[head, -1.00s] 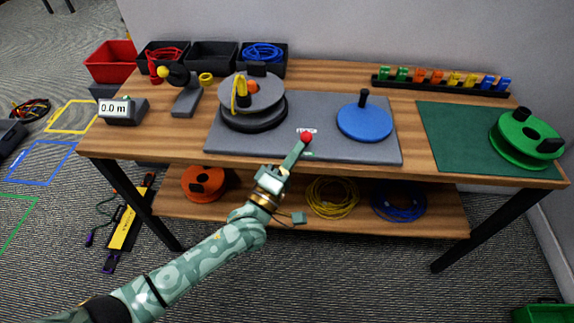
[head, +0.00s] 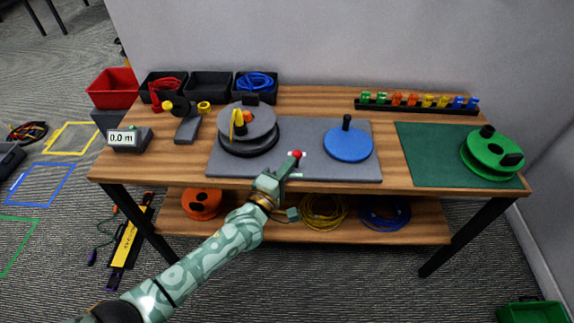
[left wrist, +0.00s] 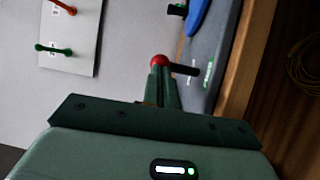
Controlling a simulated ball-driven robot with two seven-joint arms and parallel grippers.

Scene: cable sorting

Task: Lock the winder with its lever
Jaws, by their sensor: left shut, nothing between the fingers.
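The winder has a grey base plate (head: 230,166) on the table. It carries a dark grey reel (head: 262,121) with a yellow piece on it at left, and a blue disc (head: 349,144) with a black upright handle at right. The lever's red knob (head: 297,153) shows near the plate's front middle; in the left wrist view the red knob (left wrist: 159,61) is at my fingertips, with a dark rod (left wrist: 185,69) beside it. My left gripper (head: 289,163) is shut and empty, right at the knob; contact is unclear. My right gripper is out of view.
A green mat (head: 425,165) with a green reel (head: 488,150) lies at right. A rack of coloured clips (head: 418,102), black bins (head: 210,85) and a meter (head: 128,138) stand around the plate. A lower shelf (head: 270,226) holds cables and an orange reel.

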